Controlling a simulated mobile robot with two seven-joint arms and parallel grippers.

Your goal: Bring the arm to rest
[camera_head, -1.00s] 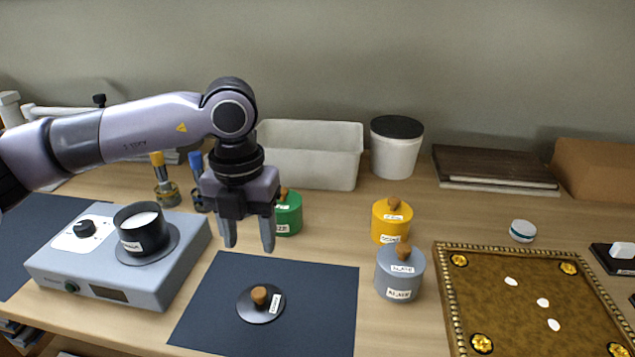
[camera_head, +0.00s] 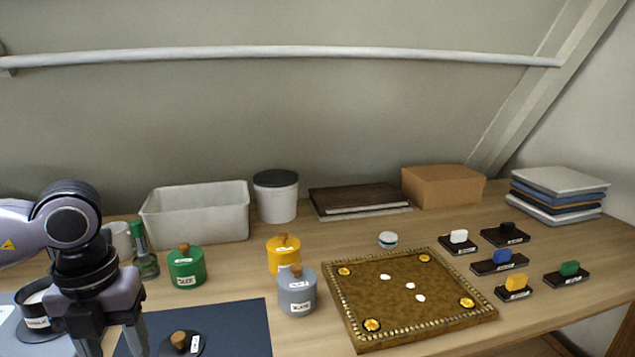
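My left arm comes in from the left in the head view. Its gripper (camera_head: 113,340) points down, with its two fingers apart and nothing visible between them. The fingertips are near the bottom edge of the view. The gripper is beside a black lid with a wooden knob (camera_head: 180,340), which lies on a dark blue mat (camera_head: 240,325). A black pot (camera_head: 40,308) is partly hidden behind the arm at the left edge. My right gripper is not in view.
Green (camera_head: 187,268), yellow (camera_head: 283,254) and grey (camera_head: 297,292) lidded jars stand mid-table. A gilt-edged board (camera_head: 400,285) lies to their right, with several coloured blocks on dark bases beyond it. A white bin (camera_head: 197,212), a tub (camera_head: 276,197) and a cardboard box (camera_head: 443,187) line the back.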

